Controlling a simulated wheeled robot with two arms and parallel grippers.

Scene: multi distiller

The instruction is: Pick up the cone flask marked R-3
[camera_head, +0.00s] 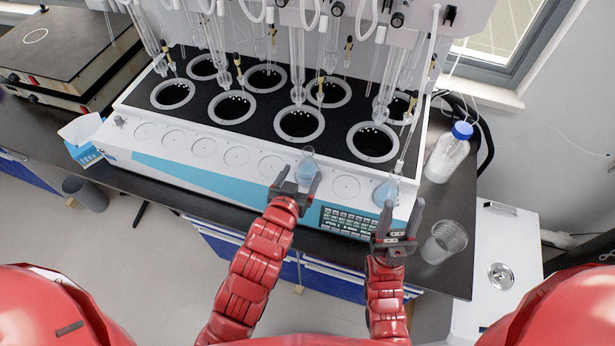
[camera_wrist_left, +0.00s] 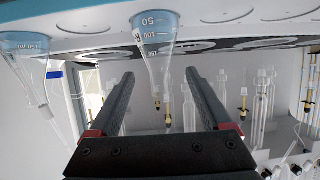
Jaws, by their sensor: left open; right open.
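Two clear cone flasks with pale blue liquid stand on the front ledge of the distiller (camera_head: 228,160). One flask (camera_head: 307,168) is just beyond my left gripper (camera_head: 298,180), which is open. The left wrist view shows this flask (camera_wrist_left: 155,45) upside down, lined up between the open fingers (camera_wrist_left: 159,74), with no clear contact. The other flask (camera_head: 385,191) is farther right, close to my open right gripper (camera_head: 402,207); it also shows at the left of the wrist view (camera_wrist_left: 25,62). I cannot read an R-3 mark on either flask.
A blue-capped bottle (camera_head: 447,155) and a clear beaker (camera_head: 445,240) stand right of the distiller. Glass tubes hang above its round wells. A blue-white box (camera_head: 82,140) and a hot plate (camera_head: 70,50) are at the left. Empty ledge circles lie left of the flasks.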

